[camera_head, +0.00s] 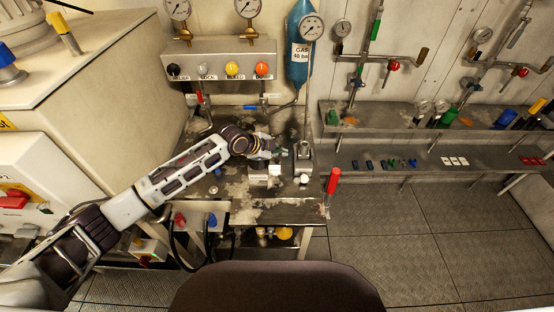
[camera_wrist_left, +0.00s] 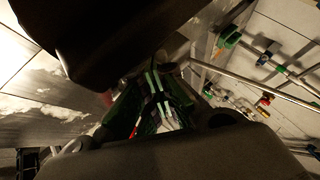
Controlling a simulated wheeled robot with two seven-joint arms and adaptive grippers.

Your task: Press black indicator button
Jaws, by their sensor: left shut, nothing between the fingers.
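The black indicator button (camera_head: 174,70) is the leftmost of a row of round buttons on a metal panel (camera_head: 218,57) on the back wall, in the head view. My left arm reaches in from the left, and its left gripper (camera_head: 284,152) is over the workbench, below and to the right of the panel, well apart from the black button. In the left wrist view the left gripper (camera_wrist_left: 165,108) is dark and seen close up; its fingers are together with nothing seen between them. The black button cannot be made out in the wrist view. My right gripper is out of view.
Yellow (camera_head: 232,68) and orange (camera_head: 262,68) buttons share the panel. Gauges rise above it and small valves hang below. A blue gas cylinder (camera_head: 298,62) stands right of it. Small blocks and a red-handled lever (camera_head: 333,181) are at the workbench (camera_head: 205,187).

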